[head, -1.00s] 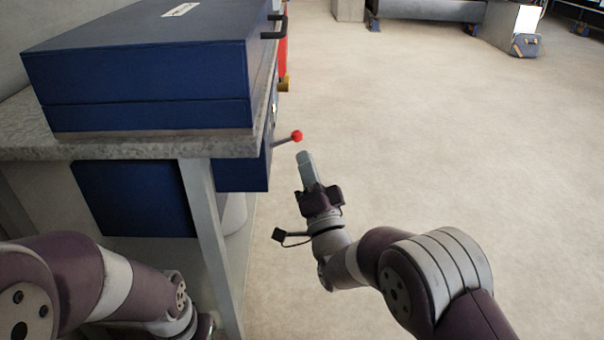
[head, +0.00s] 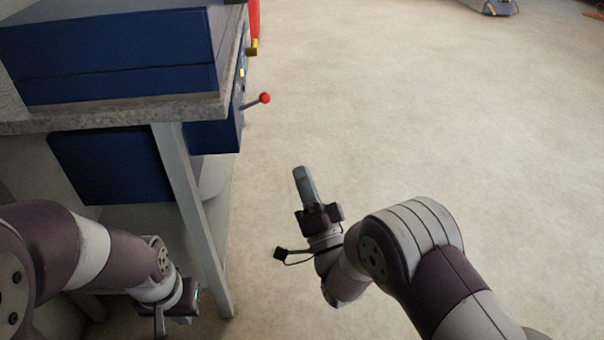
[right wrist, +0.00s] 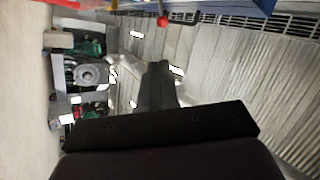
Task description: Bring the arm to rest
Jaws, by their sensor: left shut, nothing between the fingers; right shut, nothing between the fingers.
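My right gripper (head: 304,184) is shut and empty. It is held over bare floor in the middle of the head view, to the right of the bench and apart from it. Its shut fingers also show in the right wrist view (right wrist: 158,85). My left arm comes in at the lower left of the head view, beside the bench leg. My left gripper (head: 160,320) is at the bottom edge there, shut, partly cut off by the frame.
A grey bench (head: 130,115) carries a large blue case (head: 110,55). A blue box (head: 110,175) hangs below its top. A red-knobbed lever (head: 264,98) sticks out from the side.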

